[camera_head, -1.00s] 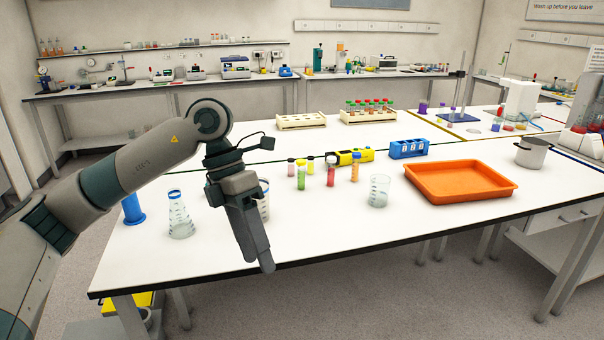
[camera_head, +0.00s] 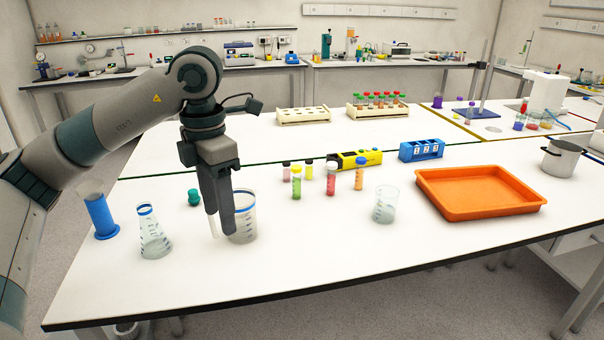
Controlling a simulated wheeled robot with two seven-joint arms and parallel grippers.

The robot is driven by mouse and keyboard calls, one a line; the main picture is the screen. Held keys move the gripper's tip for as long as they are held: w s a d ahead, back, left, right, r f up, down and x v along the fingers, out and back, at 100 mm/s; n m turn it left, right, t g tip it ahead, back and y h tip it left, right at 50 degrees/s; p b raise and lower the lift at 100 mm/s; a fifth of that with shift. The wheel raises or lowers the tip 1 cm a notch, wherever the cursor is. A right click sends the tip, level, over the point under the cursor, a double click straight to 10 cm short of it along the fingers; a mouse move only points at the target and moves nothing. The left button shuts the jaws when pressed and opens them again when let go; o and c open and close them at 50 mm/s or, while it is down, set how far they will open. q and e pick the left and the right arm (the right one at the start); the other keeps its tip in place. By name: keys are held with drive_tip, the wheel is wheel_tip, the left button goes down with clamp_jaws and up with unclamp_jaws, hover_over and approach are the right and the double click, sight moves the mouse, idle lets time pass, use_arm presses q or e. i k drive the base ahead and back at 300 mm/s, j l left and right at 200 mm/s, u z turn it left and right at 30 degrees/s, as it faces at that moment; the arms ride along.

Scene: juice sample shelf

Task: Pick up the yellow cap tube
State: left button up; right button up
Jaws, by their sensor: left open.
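A tube with a yellow cap and green content (camera_head: 297,184) stands upright on the white table, right of my left gripper. Beside it stand a tube with red content (camera_head: 331,181) and one with an orange cap (camera_head: 359,176). My right gripper is out of view.
A blue cylinder (camera_head: 101,218), flask (camera_head: 154,235) and green-capped item (camera_head: 194,198) stand left. A glass beaker (camera_head: 385,206) and orange tray (camera_head: 480,207) stand right of the tubes. A yellow device (camera_head: 355,159) and blue rack (camera_head: 421,150) lie behind. The front table is clear.

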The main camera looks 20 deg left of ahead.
sight(296, 169)
drive_tip(key=i, duration=1.4)
